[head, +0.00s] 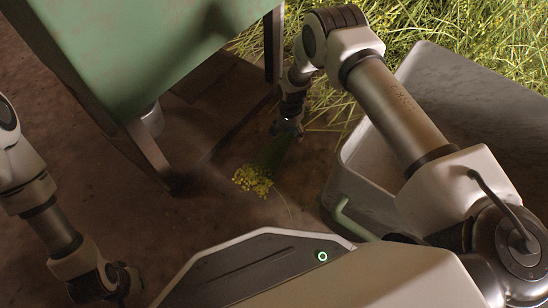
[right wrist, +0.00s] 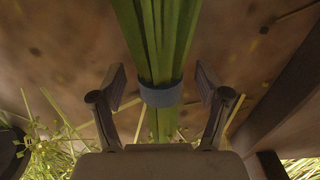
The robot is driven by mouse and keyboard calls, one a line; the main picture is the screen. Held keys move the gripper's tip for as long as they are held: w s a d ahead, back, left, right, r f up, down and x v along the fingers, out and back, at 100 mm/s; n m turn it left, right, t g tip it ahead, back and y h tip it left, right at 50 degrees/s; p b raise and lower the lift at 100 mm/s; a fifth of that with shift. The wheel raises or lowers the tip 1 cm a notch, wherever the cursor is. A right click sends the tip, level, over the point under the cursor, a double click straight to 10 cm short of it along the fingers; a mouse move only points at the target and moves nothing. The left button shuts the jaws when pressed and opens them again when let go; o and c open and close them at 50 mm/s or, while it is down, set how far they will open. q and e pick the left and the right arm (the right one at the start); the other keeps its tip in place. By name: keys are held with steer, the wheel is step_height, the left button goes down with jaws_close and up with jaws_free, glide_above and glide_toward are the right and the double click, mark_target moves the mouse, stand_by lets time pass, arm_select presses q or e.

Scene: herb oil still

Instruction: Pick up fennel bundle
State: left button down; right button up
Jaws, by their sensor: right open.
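The fennel bundle has green stems and yellow flower heads (head: 253,180), and lies on the brown floor in the head view. In the right wrist view its stems (right wrist: 157,40) run down the middle, tied with a grey-blue band (right wrist: 160,94). My right gripper (head: 287,128) is at the stem end of the bundle. In the right wrist view its two fingers (right wrist: 162,80) are open, one on each side of the banded stems, with a gap on both sides. My left gripper (head: 122,284) is low at the left of the head view, away from the bundle; its fingers are not clear.
A green metal body (head: 150,50) on legs stands at upper left, close to my right gripper. A grey bin (head: 385,165) stands at right, under my right arm. A heap of cut fennel (head: 460,30) lies behind. Bare floor (head: 190,225) surrounds the flower heads.

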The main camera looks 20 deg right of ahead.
steer(key=shift+f, duration=0.25)
steer(key=shift+c, duration=0.3)
steer(key=c, duration=1.1)
